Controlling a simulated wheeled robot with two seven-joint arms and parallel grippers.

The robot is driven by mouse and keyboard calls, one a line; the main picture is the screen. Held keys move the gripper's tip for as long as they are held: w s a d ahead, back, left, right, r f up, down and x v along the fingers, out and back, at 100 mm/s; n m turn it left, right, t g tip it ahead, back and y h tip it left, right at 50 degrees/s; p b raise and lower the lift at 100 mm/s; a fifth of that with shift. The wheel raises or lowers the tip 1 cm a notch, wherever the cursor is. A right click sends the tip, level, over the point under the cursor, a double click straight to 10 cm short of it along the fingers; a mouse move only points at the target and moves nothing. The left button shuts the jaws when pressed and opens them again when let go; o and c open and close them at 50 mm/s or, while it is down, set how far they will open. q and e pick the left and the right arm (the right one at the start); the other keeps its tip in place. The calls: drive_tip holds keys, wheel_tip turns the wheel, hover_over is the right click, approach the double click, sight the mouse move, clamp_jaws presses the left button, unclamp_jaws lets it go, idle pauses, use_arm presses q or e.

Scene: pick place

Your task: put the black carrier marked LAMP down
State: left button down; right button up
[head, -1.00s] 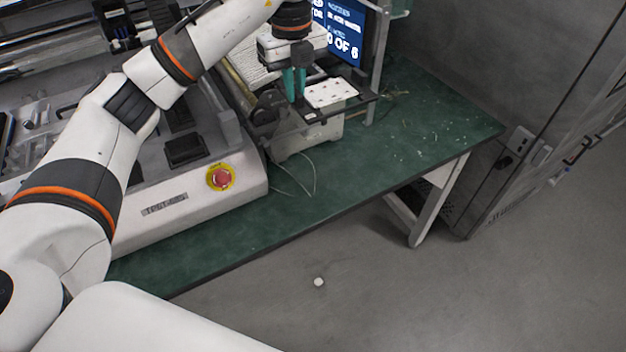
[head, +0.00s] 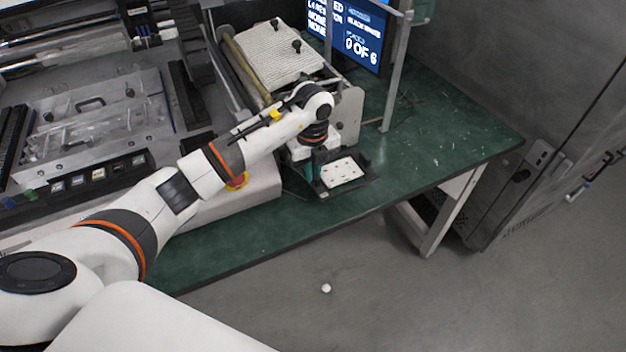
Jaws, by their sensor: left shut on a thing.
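The black carrier (head: 359,181) is a dark flat plate with a white, dotted panel (head: 342,172) on it. It is at the front of the machine, over the green table (head: 420,150). My left gripper (head: 317,176) has teal fingers, points down and is shut on the carrier's left side. I cannot tell whether the carrier touches the table. The LAMP marking is too small to read. My right gripper is not in view.
A machine with a white ribbed top (head: 275,55) stands behind the carrier. A red stop button on a yellow ring (head: 238,181) is partly hidden by my left arm. A screen (head: 358,35) stands at the back. The table is mostly clear to the carrier's right.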

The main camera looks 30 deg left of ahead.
use_arm(q)
wheel_tip(320, 180, down, 4)
drive_tip(key=shift+f, duration=0.1)
drive_tip(key=shift+f, duration=0.1)
drive_tip(key=c, duration=1.5)
unclamp_jaws()
drive_tip(key=shift+o, duration=0.2)
drive_tip(key=shift+r, duration=0.25)
wheel_tip(320, 180, up, 12)
drive_tip(key=shift+f+b, duration=0.1)
drive_tip(key=shift+b, duration=0.35)
